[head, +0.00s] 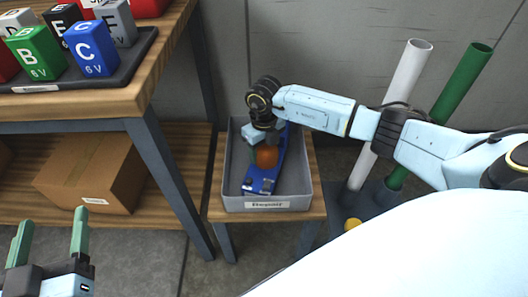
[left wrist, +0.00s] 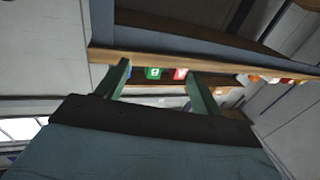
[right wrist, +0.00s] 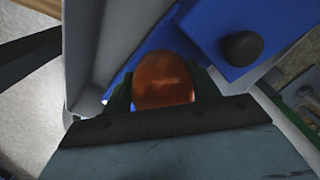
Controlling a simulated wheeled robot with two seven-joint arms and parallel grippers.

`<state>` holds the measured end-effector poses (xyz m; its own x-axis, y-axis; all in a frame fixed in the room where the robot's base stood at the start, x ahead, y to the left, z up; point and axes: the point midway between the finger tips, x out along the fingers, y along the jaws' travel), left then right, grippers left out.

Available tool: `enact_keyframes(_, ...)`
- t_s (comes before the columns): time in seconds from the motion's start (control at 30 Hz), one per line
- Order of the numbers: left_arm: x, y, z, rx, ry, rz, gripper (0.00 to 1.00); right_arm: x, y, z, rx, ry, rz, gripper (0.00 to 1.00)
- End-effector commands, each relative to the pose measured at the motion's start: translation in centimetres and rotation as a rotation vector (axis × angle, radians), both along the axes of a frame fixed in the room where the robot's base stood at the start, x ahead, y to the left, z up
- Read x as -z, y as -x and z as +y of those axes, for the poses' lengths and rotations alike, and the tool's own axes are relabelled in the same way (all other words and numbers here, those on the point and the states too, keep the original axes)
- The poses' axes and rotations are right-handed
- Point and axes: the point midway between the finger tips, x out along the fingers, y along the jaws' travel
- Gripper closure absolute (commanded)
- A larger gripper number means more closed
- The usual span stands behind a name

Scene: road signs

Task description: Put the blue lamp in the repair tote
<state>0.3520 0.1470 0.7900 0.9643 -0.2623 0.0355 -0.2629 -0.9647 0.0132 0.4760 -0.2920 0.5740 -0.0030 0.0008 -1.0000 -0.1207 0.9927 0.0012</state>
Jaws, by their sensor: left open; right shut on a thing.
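The blue lamp (head: 266,180) has a blue body and an orange dome. It lies tilted inside the grey repair tote (head: 230,185), whose front label reads "Repair". My right gripper (head: 264,147) reaches down into the tote and is shut on the lamp at its orange dome. In the right wrist view the orange dome (right wrist: 164,80) sits between the fingers, with the blue body (right wrist: 245,30) and a dark round knob beyond. The fingertips are partly hidden by the dome. My left gripper (head: 48,240) is open and empty at the lower left, away from the tote.
The tote stands on a small wooden stand (head: 312,205). A workbench (head: 110,100) at left carries a black tray of lettered 6 V batteries, with a cardboard box (head: 92,172) on its lower shelf. White (head: 400,85) and green (head: 460,85) tubes stand at right.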

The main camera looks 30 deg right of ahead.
Motion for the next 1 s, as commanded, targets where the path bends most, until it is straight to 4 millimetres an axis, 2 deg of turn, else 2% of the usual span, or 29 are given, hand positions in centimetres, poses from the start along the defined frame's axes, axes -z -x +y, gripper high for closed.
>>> enact_keyframes(0.17, -1.1, 0.1, -0.2, 0.004, 0.02, -0.064, 0.33, 0.4, -0.1, 0.0, 0.0, 0.0, -0.004, 1.0)
enact_keyframes(0.6, -1.6, 0.1, -0.2, 0.006, 0.028, -0.094, 0.33, 0.7, -0.1, 0.0, 0.0, 0.0, -0.004, 1.0)
enact_keyframes(0.63, -1.6, 0.1, -0.3, 0.006, 0.03, -0.096, 0.33, 0.8, 0.0, 0.0, 0.0, 0.0, -0.001, 0.36)
enact_keyframes(0.77, -1.6, 0.1, -0.3, 0.006, 0.028, -0.094, 0.33, 0.7, 0.0, 0.0, 0.0, 0.0, -0.001, 0.19)
enact_keyframes(1.0, -1.6, 0.1, -0.3, 0.006, 0.029, -0.093, 0.33, 0.7, 0.0, -0.1, 0.001, 0.001, -0.001, 0.18)
